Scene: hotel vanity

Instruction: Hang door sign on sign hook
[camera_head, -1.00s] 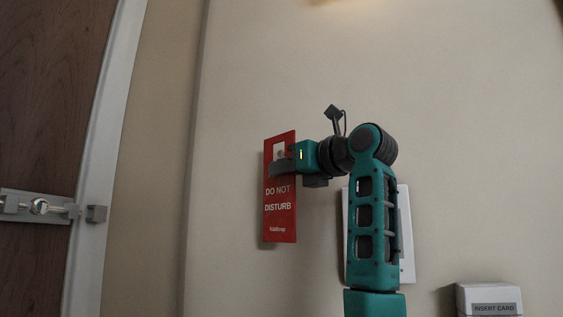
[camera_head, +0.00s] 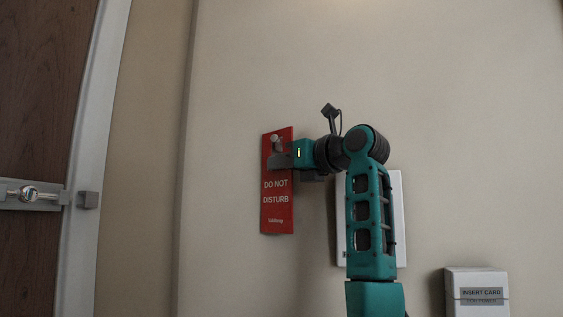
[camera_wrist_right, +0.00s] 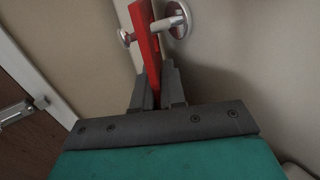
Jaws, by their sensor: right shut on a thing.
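The red door sign (camera_head: 277,207), reading DO NOT DISTURB, hangs upright near the wall. My right gripper (camera_head: 282,161) is shut on it just below its hole, coming from the right. The sign hook's round metal knob (camera_head: 275,139) shows within the hole, near its upper part. In the right wrist view, the sign (camera_wrist_right: 147,45) stands edge-on between the fingers (camera_wrist_right: 158,85). The hook's wall base (camera_wrist_right: 180,19) is right of the sign and its end knob (camera_wrist_right: 125,38) left, so the rod appears to pass through the hole. Contact with the hole's edge cannot be told. My left gripper is not in view.
A white wall panel (camera_head: 399,215) is partly behind my right arm. A white INSERT CARD box (camera_head: 477,280) is at the lower right. A wooden door (camera_head: 40,110) with a metal latch (camera_head: 30,194) is at the left. The wall around the sign is bare.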

